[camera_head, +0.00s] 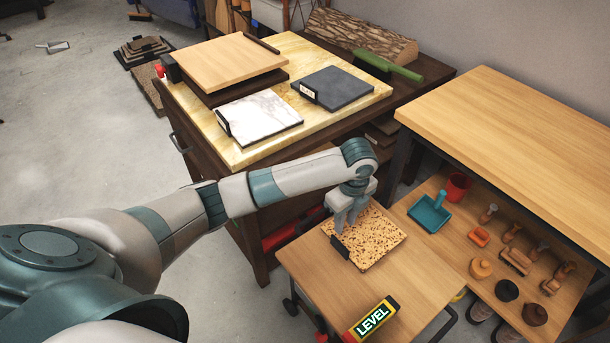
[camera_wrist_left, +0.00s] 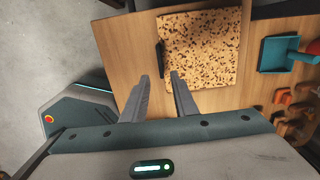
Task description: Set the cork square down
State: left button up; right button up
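The cork square (camera_head: 374,240), speckled tan and brown, lies flat on the small wooden cart top (camera_head: 300,262). A black handle (camera_head: 340,254) stands at its near left edge. My left gripper (camera_head: 343,230) is open just above that edge, with nothing held. In the left wrist view the cork square (camera_wrist_left: 205,45) lies beyond the two parted fingers (camera_wrist_left: 160,76). The black handle (camera_wrist_left: 161,58) shows just past the gap between the fingertips; I cannot tell whether they touch the square. My right gripper is not in view.
A yellow-and-black level (camera_head: 373,318) lies at the cart's front edge. A shelf to the right holds a teal dustpan (camera_head: 430,212), a red cup (camera_head: 457,186) and several wooden tools. The marble-topped bench (camera_head: 240,150) behind carries several sample squares.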

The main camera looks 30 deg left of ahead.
pick_arm(q)
jog(key=shift+d+f, duration=0.1)
jog(key=s+d+f+n+h, duration=0.1)
jog(key=s+d+f+n, duration=0.1)
jog(key=s, duration=0.2)
jog(key=s+d+f+n+t+h, duration=0.1)
jog(key=s+d+f+n, duration=0.2)
jog(key=s, duration=0.2)
jog(key=s+d+f+n+h, duration=0.1)
jog(key=s+d+f+n, duration=0.1)
jog(key=s, duration=0.3)
jog(key=shift+d+f+n, duration=0.4)
jog(key=shift+f+n, duration=0.1)
jog(key=shift+f, duration=0.05)
jog(key=s+a+n+t+y, duration=0.1)
jog(key=s+a+n, duration=0.4)
jog(key=s, duration=0.4)
jog(key=s+a+f+n+t+y, duration=0.1)
jog(key=s+a+n, duration=0.4)
jog(key=s+n, duration=0.2)
jog(key=shift+s+f, duration=0.25)
jog(key=shift+s, duration=0.6)
